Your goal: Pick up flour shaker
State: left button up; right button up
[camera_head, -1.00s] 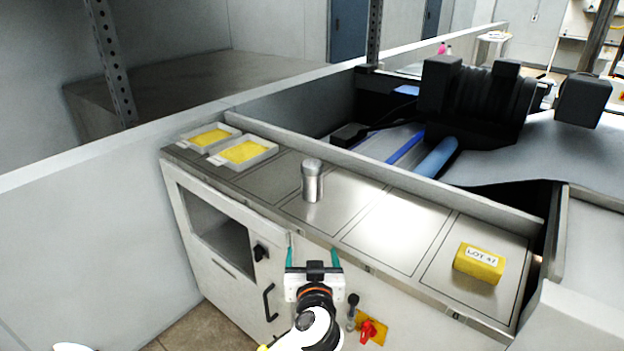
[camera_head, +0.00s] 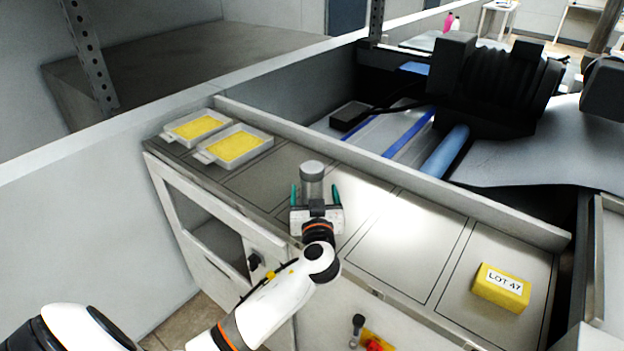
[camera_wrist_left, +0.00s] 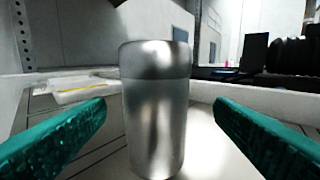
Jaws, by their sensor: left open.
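The flour shaker (camera_head: 312,174) is a silver metal cylinder with a rounded cap. It stands upright on the steel counter (camera_head: 372,230). My left gripper (camera_head: 315,194) is open right in front of it, with one green finger toward each side. In the left wrist view the shaker (camera_wrist_left: 156,110) stands between the two spread green fingers, with a visible gap on both sides. The gripper body hides the shaker's lower part in the head view. My right gripper is not in view.
Two trays of yellow contents, a nearer one (camera_head: 263,144) and a farther one (camera_head: 221,122), sit at the counter's left end. A yellow block labelled LOT 47 (camera_head: 498,291) lies at the right. A raised ledge (camera_head: 390,174) runs behind the shaker.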

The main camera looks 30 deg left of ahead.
aim_at(312, 162)
pick_arm(q)
jog(key=shift+w+a, duration=0.25)
jog(key=shift+w, duration=0.1)
jog(key=p+x, duration=0.2)
jog(key=x, duration=0.3)
jog(key=shift+s+a+r+p, duration=0.1)
jog(key=shift+a+r+p, duration=0.05)
jog(key=shift+r+p, duration=0.25)
jog(key=shift+a+f, duration=0.15)
jog(key=shift+f, duration=0.05)
jog(key=c, duration=1.2)
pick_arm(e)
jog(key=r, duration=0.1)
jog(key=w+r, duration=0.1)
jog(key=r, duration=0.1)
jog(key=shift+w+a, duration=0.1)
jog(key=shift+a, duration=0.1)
pick_arm(q)
notch_tip(312, 162, up, 10)
jog(key=shift+r+b, duration=0.1)
jog(key=shift+b, duration=0.55)
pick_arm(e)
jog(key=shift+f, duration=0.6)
